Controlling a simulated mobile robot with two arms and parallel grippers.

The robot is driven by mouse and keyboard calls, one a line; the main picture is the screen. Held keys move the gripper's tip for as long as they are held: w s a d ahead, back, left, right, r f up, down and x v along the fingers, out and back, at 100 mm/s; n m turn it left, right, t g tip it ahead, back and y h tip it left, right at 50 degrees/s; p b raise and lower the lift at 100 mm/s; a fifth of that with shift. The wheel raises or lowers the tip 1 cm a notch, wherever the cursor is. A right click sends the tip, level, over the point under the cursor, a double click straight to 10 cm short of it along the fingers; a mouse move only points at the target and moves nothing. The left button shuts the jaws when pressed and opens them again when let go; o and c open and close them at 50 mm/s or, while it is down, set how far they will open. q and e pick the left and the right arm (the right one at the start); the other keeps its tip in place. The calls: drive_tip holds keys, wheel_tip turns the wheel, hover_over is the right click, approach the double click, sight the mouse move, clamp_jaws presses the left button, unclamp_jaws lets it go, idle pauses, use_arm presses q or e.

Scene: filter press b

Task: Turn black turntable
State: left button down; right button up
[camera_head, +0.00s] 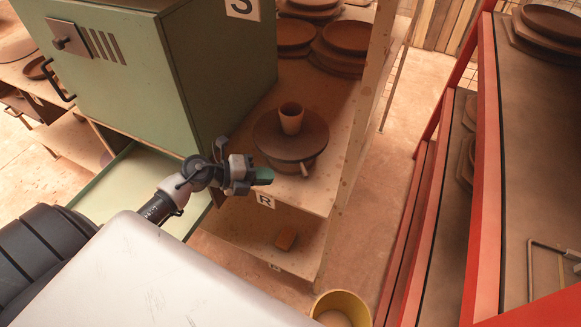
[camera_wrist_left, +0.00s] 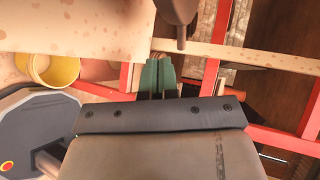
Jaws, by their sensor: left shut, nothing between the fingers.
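The turntable (camera_head: 268,140) is a dark round disc on the wooden shelf right of the green cabinet. A small reddish-brown cup (camera_head: 291,118) stands upright on it. A short light peg (camera_head: 304,170) shows below its front edge. My left gripper (camera_head: 264,176) comes in from the left with green fingertips together and empty. It is just left of the peg and in front of the turntable; I cannot tell whether it touches. In the left wrist view, the closed green fingertips (camera_wrist_left: 158,76) are below a dark part (camera_wrist_left: 177,10), likely of the turntable, with a downward stub.
The green cabinet (camera_head: 222,70) stands close behind my left arm. Stacked brown plates (camera_head: 340,50) lie farther back on the shelf. A wooden post (camera_head: 368,90) rises right of the turntable. A yellow bucket (camera_head: 342,300) is on the floor; a red rack (camera_head: 487,180) stands right.

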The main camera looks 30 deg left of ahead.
use_arm(q)
drive_tip(key=w+d+p, duration=0.2)
drive_tip(key=w+d, duration=0.2)
drive_tip(key=d, duration=0.1)
drive_tip(key=shift+w+f, duration=0.1)
drive_tip(key=shift+w, duration=0.15)
drive_tip(key=shift+a, duration=0.1)
drive_tip(key=shift+w, duration=0.1)
